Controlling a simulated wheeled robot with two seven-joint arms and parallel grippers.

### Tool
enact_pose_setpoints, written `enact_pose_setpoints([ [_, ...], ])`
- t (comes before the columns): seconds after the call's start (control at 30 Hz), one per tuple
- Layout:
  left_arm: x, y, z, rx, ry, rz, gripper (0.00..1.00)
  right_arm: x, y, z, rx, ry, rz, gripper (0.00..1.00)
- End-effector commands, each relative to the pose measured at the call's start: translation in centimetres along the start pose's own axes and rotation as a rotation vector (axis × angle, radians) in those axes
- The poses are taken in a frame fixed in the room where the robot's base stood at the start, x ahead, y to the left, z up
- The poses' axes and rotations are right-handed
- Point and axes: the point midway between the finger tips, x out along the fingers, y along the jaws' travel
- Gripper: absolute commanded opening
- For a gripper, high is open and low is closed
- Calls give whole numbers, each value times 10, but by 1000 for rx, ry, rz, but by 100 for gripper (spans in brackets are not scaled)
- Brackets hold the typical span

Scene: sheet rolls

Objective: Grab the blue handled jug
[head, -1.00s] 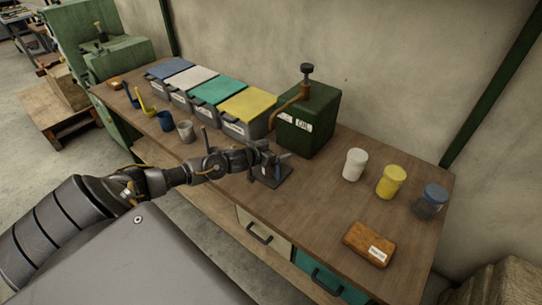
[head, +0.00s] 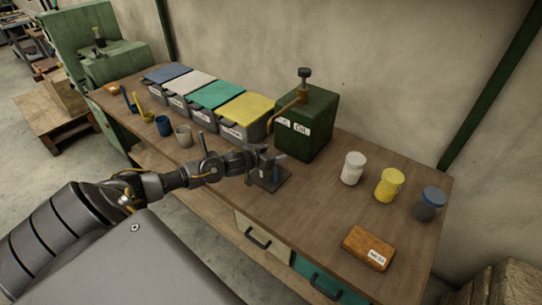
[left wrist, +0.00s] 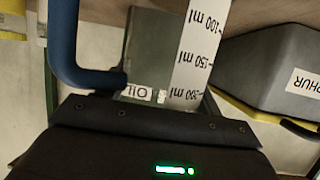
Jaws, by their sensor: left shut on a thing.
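My left gripper (head: 270,168) is at the middle of the bench, in front of the green oil can, and is shut on the blue handled jug. In the head view the jug is mostly hidden by the gripper; only a small blue piece (head: 276,174) shows, above a dark square plate (head: 284,184). In the left wrist view the jug's curved blue handle (left wrist: 64,45) is at the left, and its white millilitre scale (left wrist: 198,50) runs down the middle, upside down. The dark gripper body fills the bottom there; the fingertips are hidden. My right gripper is not in view.
The oil can (head: 312,120) stands close behind the gripper. Lidded bins (head: 246,108) line the back left, with cups (head: 183,135) in front.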

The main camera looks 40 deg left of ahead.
Motion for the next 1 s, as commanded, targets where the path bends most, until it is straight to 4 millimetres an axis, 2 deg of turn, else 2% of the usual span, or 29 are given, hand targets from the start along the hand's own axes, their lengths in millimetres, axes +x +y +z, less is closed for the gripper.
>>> enact_pose_setpoints([
  [0.17,-10,-1,-24,4,7,0,41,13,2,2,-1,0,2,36],
  [0.3,-49,-11,-43,8,1,-1,41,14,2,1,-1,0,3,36],
  [0.43,-80,-16,-60,9,0,1,41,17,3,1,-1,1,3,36],
  [0.5,-92,-21,-56,5,-6,-1,41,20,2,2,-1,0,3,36],
  [0.7,-126,-30,-59,7,-6,4,41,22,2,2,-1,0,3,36],
  [1.0,-154,-39,-64,-3,-3,1,41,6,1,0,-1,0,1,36],
])
